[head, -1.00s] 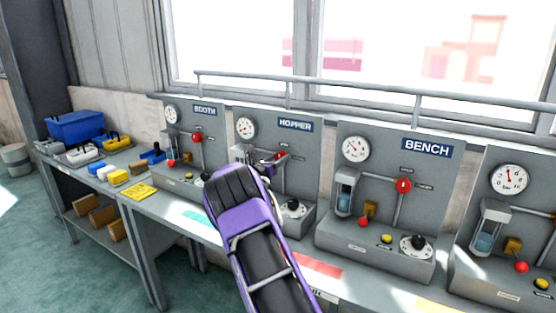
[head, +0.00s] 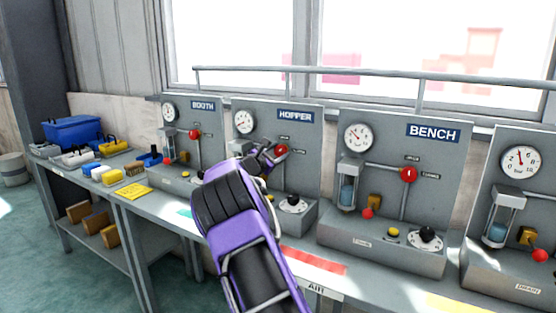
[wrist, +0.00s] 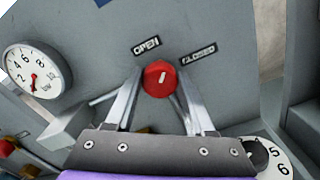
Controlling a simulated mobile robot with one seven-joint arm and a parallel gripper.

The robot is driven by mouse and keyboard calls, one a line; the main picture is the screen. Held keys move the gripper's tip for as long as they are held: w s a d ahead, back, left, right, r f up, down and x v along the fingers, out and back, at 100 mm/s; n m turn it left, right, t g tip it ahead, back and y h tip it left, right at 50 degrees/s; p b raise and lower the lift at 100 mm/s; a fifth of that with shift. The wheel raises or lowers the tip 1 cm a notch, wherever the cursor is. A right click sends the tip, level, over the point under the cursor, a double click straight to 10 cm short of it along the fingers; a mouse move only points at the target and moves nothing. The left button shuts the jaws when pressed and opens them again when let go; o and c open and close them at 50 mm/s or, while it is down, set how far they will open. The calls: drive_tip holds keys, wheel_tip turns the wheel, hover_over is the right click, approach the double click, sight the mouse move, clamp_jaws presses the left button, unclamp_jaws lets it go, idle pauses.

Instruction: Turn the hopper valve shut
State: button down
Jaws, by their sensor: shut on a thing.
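The hopper valve is a red round knob (head: 281,150) on the grey panel under the HOPPER sign (head: 295,117). In the wrist view the red knob (wrist: 158,79) sits between my two fingers, below the OPEN label (wrist: 146,46) and the CLOSED label (wrist: 198,53). A short white mark on the knob points up, leaning slightly toward the OPEN side. My gripper (head: 272,156) is shut on the knob; it also shows in the wrist view (wrist: 160,88). The finger contact is partly hidden in the head view.
The BOOTH panel (head: 202,130) stands to the left and the BENCH panel (head: 433,160) to the right, each with a similar red knob. A hopper gauge (wrist: 33,72) and a white numbered dial (wrist: 268,158) are close to my gripper. A rail (head: 380,83) runs behind.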

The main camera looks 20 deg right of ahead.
drive_tip(key=m, duration=0.4)
drive_tip(key=shift+m, duration=0.3)
drive_tip(key=m, duration=0.4)
drive_tip(key=shift+s+m, duration=0.1)
drive_tip(key=shift+m, duration=0.3)
drive_tip(key=shift+c, duration=1.3)
unclamp_jaws()
drive_tip(key=shift+f, duration=0.1)
drive_tip(key=v, duration=1.7)
drive_tip(key=shift+s+a, duration=0.15)
